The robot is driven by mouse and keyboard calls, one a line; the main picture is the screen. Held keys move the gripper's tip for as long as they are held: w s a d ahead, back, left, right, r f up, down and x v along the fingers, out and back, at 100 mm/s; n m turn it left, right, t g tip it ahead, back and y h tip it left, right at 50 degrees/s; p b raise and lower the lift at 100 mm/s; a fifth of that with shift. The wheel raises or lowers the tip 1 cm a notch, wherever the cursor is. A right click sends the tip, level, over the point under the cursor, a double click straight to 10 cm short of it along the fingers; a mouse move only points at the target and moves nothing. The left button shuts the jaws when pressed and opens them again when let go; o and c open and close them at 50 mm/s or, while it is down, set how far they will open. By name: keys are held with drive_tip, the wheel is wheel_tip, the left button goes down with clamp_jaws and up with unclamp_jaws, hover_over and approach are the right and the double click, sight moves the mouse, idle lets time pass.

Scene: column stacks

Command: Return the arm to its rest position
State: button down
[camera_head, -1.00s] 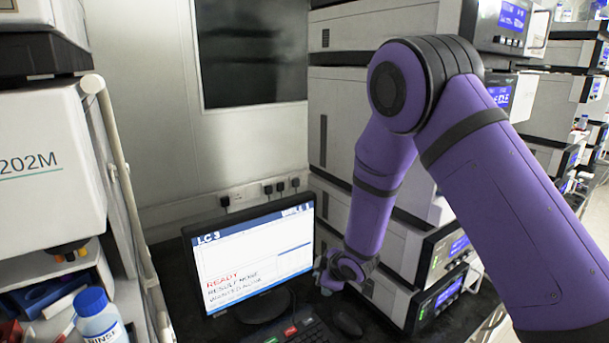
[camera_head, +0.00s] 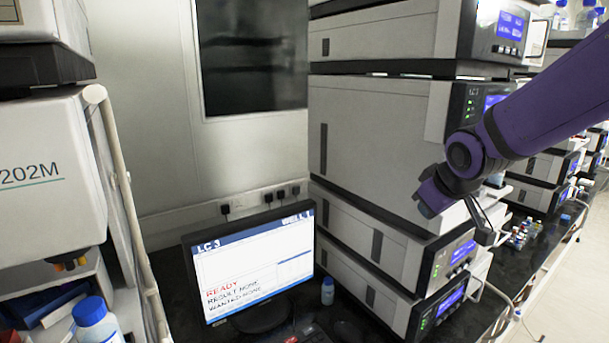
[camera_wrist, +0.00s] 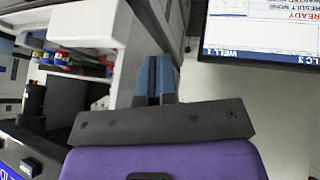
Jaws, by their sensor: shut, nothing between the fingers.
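My purple arm (camera_head: 560,95) comes in from the right edge of the head view, bent at a joint in front of the instrument stack. My gripper (camera_head: 484,236) hangs below the wrist, in front of the stack's right side. In the wrist view my gripper (camera_wrist: 158,62) shows its two blue-grey fingers together, with nothing between them.
The column stack (camera_head: 375,140) stands close behind my wrist. A monitor (camera_head: 255,262) reading LC 3, READY stands left of it, with a small blue-capped bottle (camera_head: 327,290) between. Another blue-capped bottle (camera_head: 95,322) is at lower left. Small vials (camera_head: 522,232) stand at right.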

drive_tip(key=s+d+r+m, duration=0.2)
drive_tip(key=s, duration=0.6)
drive_tip(key=s+d+r+m+g, duration=0.1)
drive_tip(key=s+d+r+m, duration=0.1)
drive_tip(key=s, duration=0.6)
drive_tip(key=s+d+r+m+g, duration=0.1)
drive_tip(key=s+d+r+m, duration=0.1)
drive_tip(key=s, duration=0.6)
drive_tip(key=shift+r+h, duration=0.3)
drive_tip(key=shift+r, duration=0.25)
